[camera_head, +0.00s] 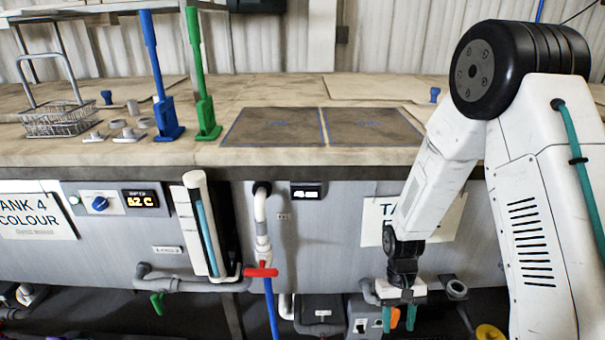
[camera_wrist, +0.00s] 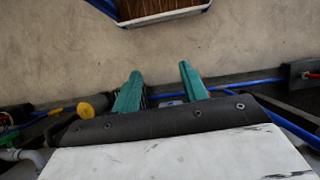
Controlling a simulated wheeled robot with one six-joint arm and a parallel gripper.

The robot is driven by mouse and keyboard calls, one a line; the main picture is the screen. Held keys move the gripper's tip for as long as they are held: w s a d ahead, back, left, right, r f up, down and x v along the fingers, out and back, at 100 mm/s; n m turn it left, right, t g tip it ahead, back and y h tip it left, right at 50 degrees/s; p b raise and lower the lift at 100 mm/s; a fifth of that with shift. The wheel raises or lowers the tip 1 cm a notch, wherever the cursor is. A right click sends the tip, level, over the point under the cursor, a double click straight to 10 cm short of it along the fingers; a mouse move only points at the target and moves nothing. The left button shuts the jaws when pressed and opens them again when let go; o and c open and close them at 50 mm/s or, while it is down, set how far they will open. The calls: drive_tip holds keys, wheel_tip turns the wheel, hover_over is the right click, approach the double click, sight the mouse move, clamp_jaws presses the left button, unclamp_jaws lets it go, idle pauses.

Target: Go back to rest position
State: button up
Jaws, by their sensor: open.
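My gripper (camera_head: 400,318) hangs low at the end of my white arm, in front of the tank fronts at the right of the head view. In the wrist view my gripper (camera_wrist: 160,88) shows two teal fingers set well apart, with nothing between them. It is open and empty. My arm covers part of a white tank sign (camera_head: 375,222) in the head view.
A worktop holds a wire basket (camera_head: 58,120), a blue tool (camera_head: 167,118), a green tool (camera_head: 207,115) and two dark panels (camera_head: 272,127). Below are a red-handled valve (camera_head: 261,271), pipes and a Tank 4 sign (camera_head: 35,218). A blue-edged brown thing (camera_wrist: 155,10) lies beyond the fingers.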

drive_tip(key=s+d+r+t, duration=0.1)
drive_tip(key=s+r, duration=0.5)
drive_tip(key=r, duration=0.6)
drive_tip(key=s+d+r+t, duration=0.1)
drive_tip(key=s+r+t, duration=0.2)
drive_tip(key=r, duration=0.9)
drive_tip(key=s+d+r+t, duration=0.1)
drive_tip(key=s+r+t, duration=0.1)
drive_tip(key=s+r, duration=0.7)
wheel_tip(320, 180, up, 3)
drive_tip(key=shift+s+f, duration=0.1)
drive_tip(key=shift+s, duration=0.15)
